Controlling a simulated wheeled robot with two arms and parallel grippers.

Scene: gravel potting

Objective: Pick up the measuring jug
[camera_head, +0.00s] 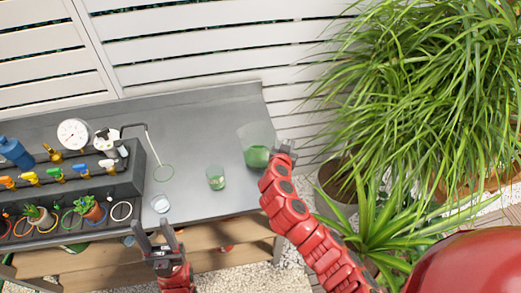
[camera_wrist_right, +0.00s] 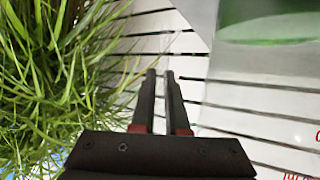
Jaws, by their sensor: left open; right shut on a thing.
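The measuring jug (camera_head: 257,156) is a clear, wide vessel with green contents in its lower part, at the right end of the grey table in the head view. In the right wrist view the jug (camera_wrist_right: 270,28) fills the upper right, cut off by the edge. My right gripper (camera_head: 284,149) is at the jug's right side, shut on it; its fingers (camera_wrist_right: 161,75) are close together in the wrist view. The gripped part is hard to make out, and I cannot tell whether the jug touches the table. My left gripper (camera_head: 153,228) is open and empty at the table's front edge.
A small glass with green contents (camera_head: 216,179) and a small clear cup (camera_head: 160,204) stand on the table (camera_head: 195,140). A dark rack (camera_head: 130,180) fills the left. Large grassy plants (camera_head: 430,90) crowd the right.

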